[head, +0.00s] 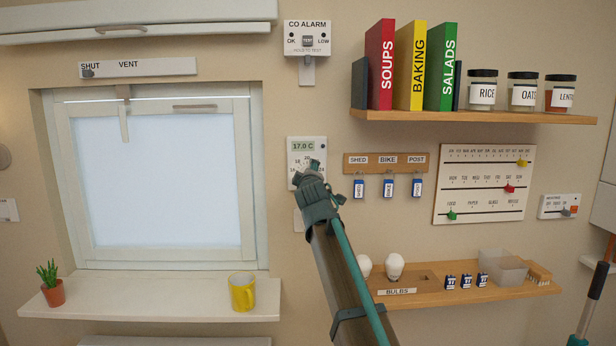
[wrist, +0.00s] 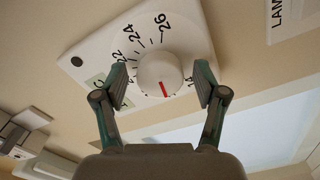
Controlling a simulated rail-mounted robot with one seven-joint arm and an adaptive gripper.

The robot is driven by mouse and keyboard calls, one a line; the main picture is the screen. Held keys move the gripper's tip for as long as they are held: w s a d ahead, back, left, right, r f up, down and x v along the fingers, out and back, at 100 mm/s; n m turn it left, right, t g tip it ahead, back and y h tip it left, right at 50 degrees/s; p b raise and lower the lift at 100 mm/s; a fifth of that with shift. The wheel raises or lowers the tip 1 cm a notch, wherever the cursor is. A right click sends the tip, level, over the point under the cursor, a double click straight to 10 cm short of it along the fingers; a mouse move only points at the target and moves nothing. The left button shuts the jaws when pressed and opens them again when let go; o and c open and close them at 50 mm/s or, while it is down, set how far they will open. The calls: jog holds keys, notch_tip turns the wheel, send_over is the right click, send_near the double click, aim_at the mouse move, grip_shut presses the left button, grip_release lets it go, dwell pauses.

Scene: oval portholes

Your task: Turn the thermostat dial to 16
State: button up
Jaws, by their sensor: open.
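The white thermostat (head: 302,147) is on the wall right of the window, its display reading 17.0 C. In the wrist view its face (wrist: 100,58) shows numbers including 22 and 26. The round white dial (wrist: 158,70) has a red mark pointing toward the bottom of the picture, slightly right. My gripper (wrist: 160,82) is open, with one finger on each side of the dial and gaps apparently showing between fingers and dial. The fingers hide part of the scale. In the head view my gripper (head: 308,170) covers the dial and the lower thermostat.
A CO alarm (head: 307,40) is above the thermostat. A key rack (head: 372,160) hangs close to its right. The window (head: 160,180) is to the left, with a yellow mug (head: 242,292) on its sill. A bulb shelf (head: 440,292) is below right.

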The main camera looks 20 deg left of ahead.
jog(key=v, duration=1.2)
